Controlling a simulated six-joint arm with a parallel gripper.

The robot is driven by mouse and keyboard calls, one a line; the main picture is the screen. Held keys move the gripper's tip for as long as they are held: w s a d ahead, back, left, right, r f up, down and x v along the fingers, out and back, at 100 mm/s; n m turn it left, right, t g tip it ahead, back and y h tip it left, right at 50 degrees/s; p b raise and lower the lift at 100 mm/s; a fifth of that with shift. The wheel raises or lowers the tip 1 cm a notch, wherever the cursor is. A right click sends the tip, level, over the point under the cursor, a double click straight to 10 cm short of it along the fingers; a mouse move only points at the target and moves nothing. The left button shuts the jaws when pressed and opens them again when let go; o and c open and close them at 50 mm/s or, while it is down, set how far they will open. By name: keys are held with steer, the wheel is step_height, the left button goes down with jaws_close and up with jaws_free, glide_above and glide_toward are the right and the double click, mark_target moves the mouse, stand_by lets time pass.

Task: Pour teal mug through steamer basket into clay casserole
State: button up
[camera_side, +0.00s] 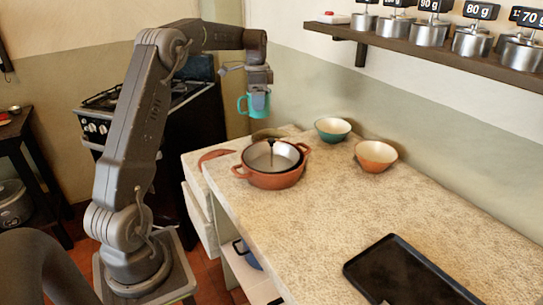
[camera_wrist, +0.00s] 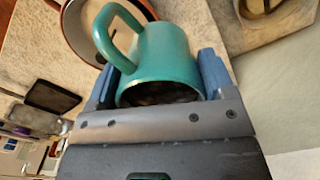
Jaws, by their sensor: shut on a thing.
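My gripper (camera_side: 259,90) is shut on the teal mug (camera_side: 258,104) and holds it in the air above the far end of the counter. In the wrist view the teal mug (camera_wrist: 165,62) sits between the two fingers, its handle toward the upper left; something dark shows inside its mouth. The clay casserole (camera_side: 272,180), orange-brown with two side handles, stands on the counter below and slightly right of the mug. The steamer basket (camera_side: 285,157), grey with a dark rim, sits inside the casserole. In the wrist view the casserole's rim (camera_wrist: 66,35) is partly hidden behind the mug.
A teal bowl (camera_side: 332,129) and an orange bowl (camera_side: 376,155) stand right of the casserole near the wall. A black tray (camera_side: 405,275) lies at the front. A wall shelf (camera_side: 420,47) carries several labelled metal canisters. The middle of the counter (camera_side: 335,205) is clear.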

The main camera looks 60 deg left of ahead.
mark_target(258, 117)
steer(key=shift+s+a, duration=0.25)
steer(key=shift+a, duration=0.25)
steer(key=shift+s+a, duration=0.25)
steer(key=shift+a, duration=0.2)
steer(key=shift+s+a+f, duration=0.1)
steer(key=shift+s+a, duration=0.05)
steer(key=shift+a, duration=0.15)
step_height(258, 117, down, 7)
steer(key=shift+d, duration=0.2)
steer(key=shift+d+r+y, duration=0.45)
steer(key=shift+d+y, duration=0.15)
steer(key=shift+y, duration=0.4)
steer(key=shift+d+r+y, duration=0.35)
steer(key=shift+d+y, duration=0.4)
steer(key=shift+y, duration=0.2)
steer(key=shift+d+r+y, duration=0.35)
steer(key=shift+d+y, duration=0.4)
steer(key=shift+y, duration=0.2)
steer(key=shift+s+d+f+y, duration=0.1)
steer(key=shift+d+f+y, duration=0.3)
steer(key=shift+d+y, duration=0.4)
stand_by(0.7)
steer(key=shift+d+r+y, duration=0.15)
steer(key=shift+r+y, duration=0.35)
steer(key=shift+r, duration=0.05)
steer(key=shift+d+r+y, duration=0.15)
steer(key=shift+r+y, duration=0.35)
steer(key=shift+r, duration=0.05)
stand_by(0.7)
